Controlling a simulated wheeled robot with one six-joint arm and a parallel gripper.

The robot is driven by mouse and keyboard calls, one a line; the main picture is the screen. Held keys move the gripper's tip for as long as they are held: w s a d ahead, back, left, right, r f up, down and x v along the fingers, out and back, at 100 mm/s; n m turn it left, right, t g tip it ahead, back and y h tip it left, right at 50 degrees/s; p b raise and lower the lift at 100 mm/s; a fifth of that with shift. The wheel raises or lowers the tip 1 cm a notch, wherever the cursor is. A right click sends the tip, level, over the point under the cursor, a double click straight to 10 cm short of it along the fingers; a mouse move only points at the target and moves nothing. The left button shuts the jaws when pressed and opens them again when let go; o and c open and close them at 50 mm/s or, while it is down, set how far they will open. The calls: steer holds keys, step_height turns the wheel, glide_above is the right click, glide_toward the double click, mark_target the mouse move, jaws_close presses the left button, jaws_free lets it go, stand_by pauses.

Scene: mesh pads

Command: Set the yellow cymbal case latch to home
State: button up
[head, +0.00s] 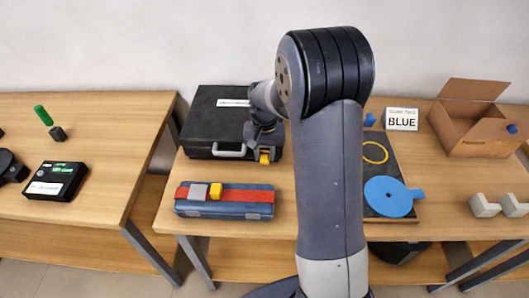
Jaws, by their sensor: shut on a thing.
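A black case (205,113) with a white label and a light grey handle (229,150) lies at the back left of the middle table. A yellow latch (265,156) shows at the right end of its front edge. My gripper (265,148) points down there and is shut on the yellow latch. My arm and gripper hide the case's right end and part of the latch, so its exact position cannot be told. The label is too small to read.
In front lies a blue case (225,206) with a red strap and a yellow block (234,188). Right of my arm are a dark board (397,161), a blue disc (387,196), a BLUE sign (401,119) and an open cardboard box (466,123). Some table between the two cases is clear.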

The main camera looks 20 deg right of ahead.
steer(key=p, duration=0.1)
steer(key=w+g+p, duration=0.1)
steer(key=shift+d+r+g+p, duration=0.15)
steer(key=shift+r+g+p, duration=0.15)
steer(key=shift+r+p, duration=0.1)
steer(key=shift+w+d+g+y+p, duration=0.25)
steer(key=shift+w+g+y+p, duration=0.5)
steer(key=shift+g+p, duration=0.7)
steer(key=o, duration=0.9)
steer(key=b+v, duration=0.1)
steer(key=v, duration=0.9)
steer(key=shift+r+b, duration=0.35)
steer(key=shift+r, duration=0.05)
